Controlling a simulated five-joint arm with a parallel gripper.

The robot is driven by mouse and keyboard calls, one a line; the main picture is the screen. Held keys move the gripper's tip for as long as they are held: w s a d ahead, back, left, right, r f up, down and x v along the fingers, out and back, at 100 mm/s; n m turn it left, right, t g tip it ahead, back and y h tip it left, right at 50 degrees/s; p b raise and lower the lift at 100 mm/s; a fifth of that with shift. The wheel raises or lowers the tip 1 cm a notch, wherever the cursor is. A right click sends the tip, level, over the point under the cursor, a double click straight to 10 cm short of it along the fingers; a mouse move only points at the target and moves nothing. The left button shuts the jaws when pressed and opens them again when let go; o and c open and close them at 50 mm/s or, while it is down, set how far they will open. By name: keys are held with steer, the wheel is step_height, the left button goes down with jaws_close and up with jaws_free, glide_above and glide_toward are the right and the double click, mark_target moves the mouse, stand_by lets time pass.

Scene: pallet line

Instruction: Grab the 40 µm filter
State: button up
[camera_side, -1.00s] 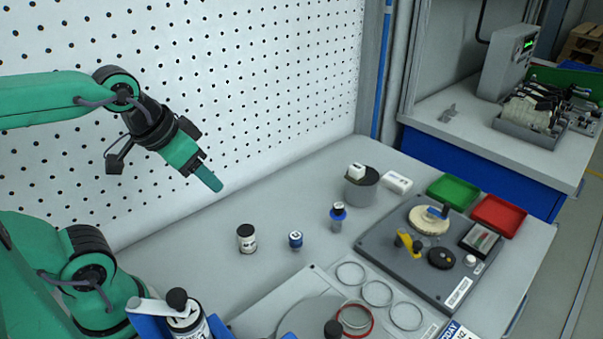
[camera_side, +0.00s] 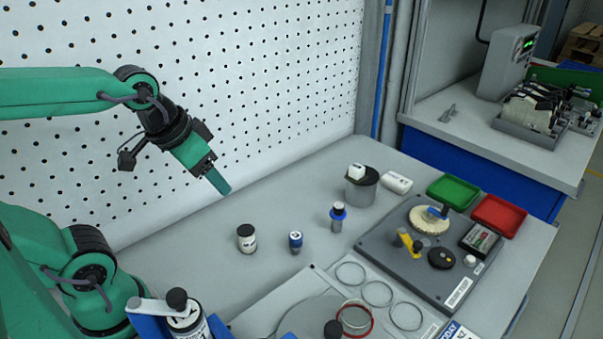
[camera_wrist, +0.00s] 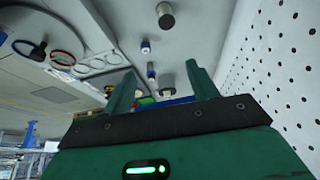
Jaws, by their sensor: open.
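My gripper (camera_side: 218,183) is open and empty in the side view, above the bench near the pegboard. In the wrist view its two fingers (camera_wrist: 160,72) stand apart with nothing between them up close. Two small blue and white pieces stand upright on the bench: a short one (camera_side: 295,242) and a taller one with a dark top and blue collar (camera_side: 338,217). The wrist view shows the short one (camera_wrist: 146,47) and the taller one (camera_wrist: 150,70) beyond the fingers. The markings are too small to read, so I cannot tell which is the 40 µm filter.
A black-capped white jar (camera_side: 246,239) stands left of the short blue piece. A grey cup (camera_side: 361,188), green tray (camera_side: 453,191), red tray (camera_side: 498,215) and grey fixture plate (camera_side: 440,285) lie farther right. The pegboard (camera_side: 270,90) rises behind. Bench around the blue pieces is clear.

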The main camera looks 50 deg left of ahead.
steer(key=w+a+f+m+g, duration=0.1)
steer(key=w+f+g, duration=0.2)
steer(key=w+f, duration=0.25)
steer(key=m+g, duration=0.1)
steer(key=g, duration=0.1)
glide_above(247, 229)
step_height(247, 229, down, 9)
steer(key=shift+d+r, duration=0.1)
steer(key=shift+r, duration=0.1)
steer(key=shift+f, duration=0.6)
steer(key=shift+f, duration=1.3)
steer(key=shift+f, duration=0.1)
steer(key=shift+s+f, duration=0.1)
steer(key=shift+f, duration=2.4)
steer(key=c, duration=1)
